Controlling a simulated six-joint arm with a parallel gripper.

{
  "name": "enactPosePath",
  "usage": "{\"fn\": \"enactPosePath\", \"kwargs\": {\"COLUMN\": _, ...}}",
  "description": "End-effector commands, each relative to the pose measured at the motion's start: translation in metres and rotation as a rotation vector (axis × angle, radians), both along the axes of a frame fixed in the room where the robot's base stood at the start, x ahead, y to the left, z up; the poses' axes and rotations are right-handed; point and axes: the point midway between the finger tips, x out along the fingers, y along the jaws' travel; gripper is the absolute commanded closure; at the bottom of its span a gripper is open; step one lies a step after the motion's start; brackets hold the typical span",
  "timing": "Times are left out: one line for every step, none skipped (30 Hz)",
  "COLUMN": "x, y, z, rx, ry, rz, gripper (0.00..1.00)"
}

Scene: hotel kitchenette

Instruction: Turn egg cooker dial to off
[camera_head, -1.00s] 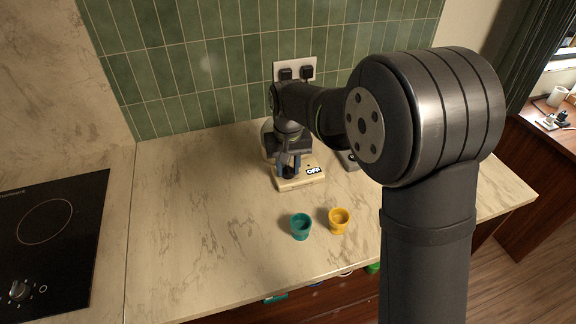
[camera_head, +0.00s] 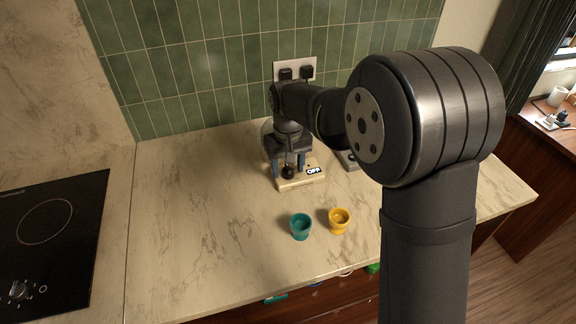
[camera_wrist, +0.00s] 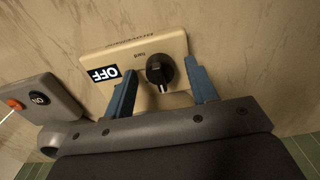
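In the head view my gripper (camera_head: 288,166) hides much of the cooker.
A teal egg cup (camera_head: 300,227) and a yellow egg cup (camera_head: 339,221) stand in front of the cooker. A grey device with a red button (camera_wrist: 38,98) lies beside the cooker. A black hob (camera_head: 50,240) is at the left; the counter between is clear.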

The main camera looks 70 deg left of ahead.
Motion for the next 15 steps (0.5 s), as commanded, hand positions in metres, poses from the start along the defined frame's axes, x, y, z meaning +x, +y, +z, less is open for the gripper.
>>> {"fn": "enactPosePath", "kwargs": {"x": 0.000, "y": 0.000, "z": 0.000, "rx": 0.000, "ry": 0.000, "rz": 0.000, "gripper": 0.48}}
{"fn": "enactPosePath", "kwargs": {"x": 0.000, "y": 0.000, "z": 0.000, "rx": 0.000, "ry": 0.000, "rz": 0.000, "gripper": 0.48}}
{"fn": "enactPosePath", "kwargs": {"x": 0.000, "y": 0.000, "z": 0.000, "rx": 0.000, "ry": 0.000, "rz": 0.000, "gripper": 0.48}}
{"fn": "enactPosePath", "kwargs": {"x": 0.000, "y": 0.000, "z": 0.000, "rx": 0.000, "ry": 0.000, "rz": 0.000, "gripper": 0.48}}
{"fn": "enactPosePath", "kwargs": {"x": 0.000, "y": 0.000, "z": 0.000, "rx": 0.000, "ry": 0.000, "rz": 0.000, "gripper": 0.48}}
{"fn": "enactPosePath", "kwargs": {"x": 0.000, "y": 0.000, "z": 0.000, "rx": 0.000, "ry": 0.000, "rz": -0.001, "gripper": 0.48}}
{"fn": "enactPosePath", "kwargs": {"x": 0.000, "y": 0.000, "z": 0.000, "rx": 0.000, "ry": 0.000, "rz": -0.001, "gripper": 0.48}}
{"fn": "enactPosePath", "kwargs": {"x": 0.000, "y": 0.000, "z": 0.001, "rx": 0.000, "ry": 0.000, "rz": -0.001, "gripper": 0.48}}
{"fn": "enactPosePath", "kwargs": {"x": 0.000, "y": 0.000, "z": 0.002, "rx": 0.000, "ry": 0.000, "rz": -0.001, "gripper": 0.48}}
{"fn": "enactPosePath", "kwargs": {"x": 0.000, "y": 0.000, "z": 0.004, "rx": 0.001, "ry": 0.000, "rz": -0.001, "gripper": 0.48}}
{"fn": "enactPosePath", "kwargs": {"x": 0.000, "y": 0.000, "z": 0.006, "rx": 0.001, "ry": 0.000, "rz": -0.001, "gripper": 0.48}}
{"fn": "enactPosePath", "kwargs": {"x": 0.000, "y": 0.000, "z": 0.011, "rx": 0.001, "ry": 0.000, "rz": -0.001, "gripper": 0.48}}
{"fn": "enactPosePath", "kwargs": {"x": 0.000, "y": 0.000, "z": 0.015, "rx": 0.001, "ry": 0.000, "rz": -0.001, "gripper": 0.48}}
{"fn": "enactPosePath", "kwargs": {"x": 0.000, "y": 0.001, "z": 0.021, "rx": 0.003, "ry": 0.000, "rz": -0.001, "gripper": 0.48}}
{"fn": "enactPosePath", "kwargs": {"x": 0.000, "y": 0.001, "z": 0.029, "rx": 0.004, "ry": 0.000, "rz": -0.001, "gripper": 0.48}}
